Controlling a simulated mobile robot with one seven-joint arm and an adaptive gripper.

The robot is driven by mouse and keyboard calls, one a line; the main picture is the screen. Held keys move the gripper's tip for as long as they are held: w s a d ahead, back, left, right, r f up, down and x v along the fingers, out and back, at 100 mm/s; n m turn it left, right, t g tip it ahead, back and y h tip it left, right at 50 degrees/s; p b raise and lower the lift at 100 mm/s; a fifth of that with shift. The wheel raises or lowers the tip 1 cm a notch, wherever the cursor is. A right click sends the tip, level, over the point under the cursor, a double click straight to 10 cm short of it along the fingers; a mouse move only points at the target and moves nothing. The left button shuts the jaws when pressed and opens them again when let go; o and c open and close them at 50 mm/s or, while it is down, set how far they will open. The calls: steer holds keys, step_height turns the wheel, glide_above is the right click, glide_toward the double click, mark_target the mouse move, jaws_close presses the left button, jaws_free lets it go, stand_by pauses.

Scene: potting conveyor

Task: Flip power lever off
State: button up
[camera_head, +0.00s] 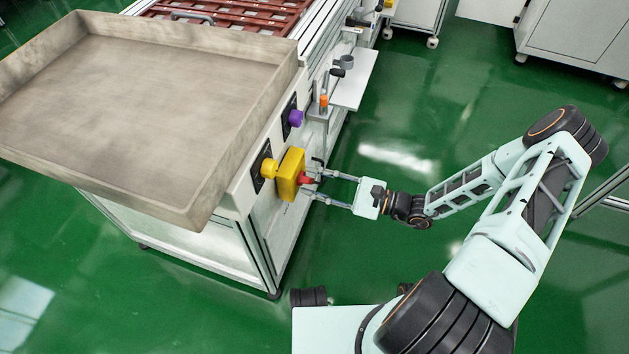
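A yellow box (290,174) is mounted on the side panel of the conveyor machine. A red part (304,178), which looks like the power lever, sticks out from its front. My gripper (312,184) reaches in from the right, level with the red part. Its two fingers are spread apart, one on the far side and one on the near side of the red part. I cannot tell whether the fingertips touch it. The lever's exact position is too small to read.
A yellow knob (269,168) and a purple knob (295,118) sit on the same panel. A large grey tray (196,216) overhangs above left. A small white shelf (352,88) juts out behind. The green floor (400,130) to the right is clear.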

steer(key=v, duration=1.2)
stand_by(0.3)
